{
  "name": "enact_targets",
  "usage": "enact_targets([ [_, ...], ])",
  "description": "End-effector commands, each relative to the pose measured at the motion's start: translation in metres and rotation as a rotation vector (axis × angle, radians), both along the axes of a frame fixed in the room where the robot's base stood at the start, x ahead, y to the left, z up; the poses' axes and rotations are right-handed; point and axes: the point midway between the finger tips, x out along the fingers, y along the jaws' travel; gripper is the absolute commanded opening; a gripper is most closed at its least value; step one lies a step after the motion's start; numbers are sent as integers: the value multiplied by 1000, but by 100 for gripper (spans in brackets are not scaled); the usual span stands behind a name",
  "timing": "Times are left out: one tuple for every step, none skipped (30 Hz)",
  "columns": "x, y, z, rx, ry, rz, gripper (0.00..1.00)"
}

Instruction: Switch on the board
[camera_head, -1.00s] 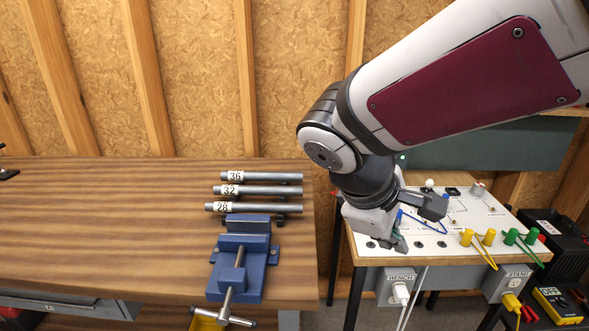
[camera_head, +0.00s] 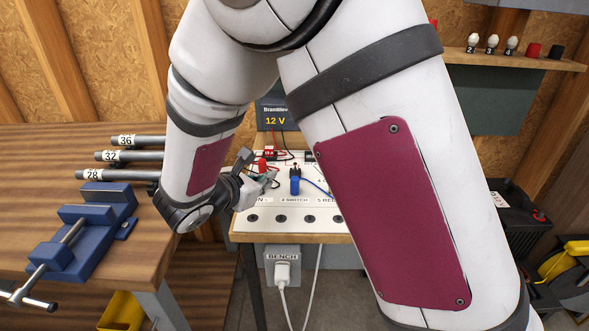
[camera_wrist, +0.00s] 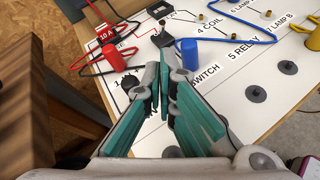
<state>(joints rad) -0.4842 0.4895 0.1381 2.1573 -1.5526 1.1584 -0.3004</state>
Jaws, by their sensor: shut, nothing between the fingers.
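The white board (camera_head: 290,222) lies on a stand in the middle of the head view; my arm covers its right part. My gripper (camera_head: 272,178) is over its left part, shut and empty. In the wrist view my gripper (camera_wrist: 166,72) points at the board (camera_wrist: 225,100), near the printed word SWITCH. A small black block (camera_wrist: 162,38), which may be the switch, lies just beyond the fingertips. A red plug (camera_wrist: 115,58) stands left of the fingers and a blue plug (camera_wrist: 188,53) right of them. I cannot tell whether the fingertips touch anything.
Red and blue leads cross the board. A 12 V supply (camera_head: 277,117) stands behind it. A BENCH outlet (camera_head: 282,262) with a white plug hangs below its front edge. A wooden bench (camera_head: 60,150) with a blue vise (camera_head: 85,235) and numbered tubes is at left.

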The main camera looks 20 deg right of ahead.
Motion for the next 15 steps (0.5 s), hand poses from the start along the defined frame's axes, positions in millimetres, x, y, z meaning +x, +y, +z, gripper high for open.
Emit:
enact_targets([
  [1,3,-2,-6,2,10,0],
  [2,3,-3,-7,2,12,0],
  [2,4,-3,-8,3,14,0],
  [2,4,-3,-9,2,15,0],
  [2,4,-2,-9,2,14,0],
  [2,3,-2,-8,2,13,0],
  [2,3,-2,-8,2,13,0],
  [2,3,-2,-8,2,12,0],
  [2,3,-2,-8,2,12,0],
  [2,3,-2,-8,2,12,0],
  [2,3,-2,-8,2,12,0],
  [2,2,-2,-8,2,11,0],
  [3,1,-3,-8,2,11,0],
  [4,0,-4,-7,2,10,0],
  [7,-2,-5,-7,2,10,0],
])
